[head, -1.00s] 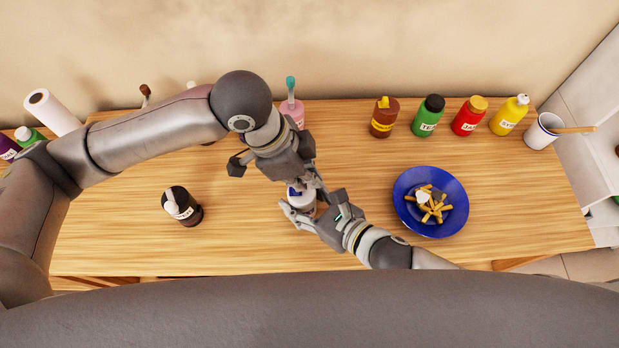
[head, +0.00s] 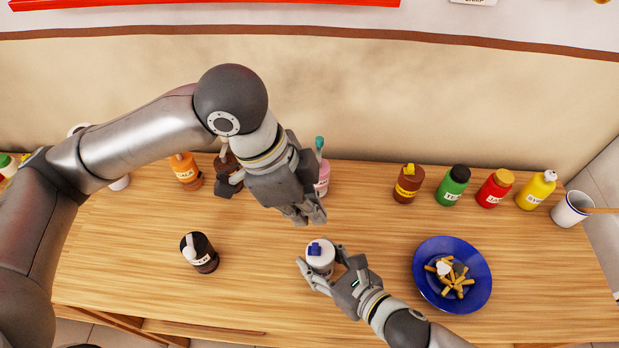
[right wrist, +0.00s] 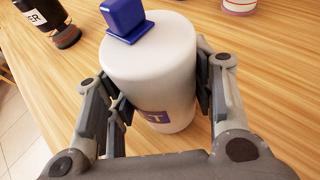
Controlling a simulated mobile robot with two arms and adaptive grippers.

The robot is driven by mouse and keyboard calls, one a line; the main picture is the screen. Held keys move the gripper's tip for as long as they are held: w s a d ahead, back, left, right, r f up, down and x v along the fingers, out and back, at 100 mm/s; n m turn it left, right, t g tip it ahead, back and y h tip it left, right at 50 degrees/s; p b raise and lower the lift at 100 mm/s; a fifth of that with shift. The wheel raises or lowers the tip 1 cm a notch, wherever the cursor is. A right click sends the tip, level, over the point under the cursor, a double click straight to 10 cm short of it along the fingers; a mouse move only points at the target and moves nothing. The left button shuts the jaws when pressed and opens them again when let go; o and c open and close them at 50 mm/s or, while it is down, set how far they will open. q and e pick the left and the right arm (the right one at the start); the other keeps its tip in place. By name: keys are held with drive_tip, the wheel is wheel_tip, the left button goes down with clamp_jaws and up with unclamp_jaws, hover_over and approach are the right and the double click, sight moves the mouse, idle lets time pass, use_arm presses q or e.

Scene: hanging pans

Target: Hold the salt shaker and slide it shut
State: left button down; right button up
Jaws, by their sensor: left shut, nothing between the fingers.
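The salt shaker (head: 322,262) is a white cylinder with a blue sliding tab (head: 314,247) on its top. It stands upright near the middle of the table. In the right wrist view the shaker (right wrist: 150,75) fills the middle, and the blue tab (right wrist: 124,18) sits toward the far left edge of its top. Part of a purple label shows low on its side. My right gripper (head: 322,272) has its fingers on both sides of the shaker's body and is shut on it. My left gripper (head: 308,214) is shut and empty, above and behind the shaker, apart from it.
A dark pepper shaker (head: 200,254) stands to the left. A blue plate (head: 425,285) with fries is at the right. Several sauce bottles, including a green one (head: 453,187), line the back, with a white mug (head: 572,210) at far right. The table between pepper and salt is clear.

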drive_tip(key=o, duration=0.5)
drive_tip(key=shift+o, duration=0.2)
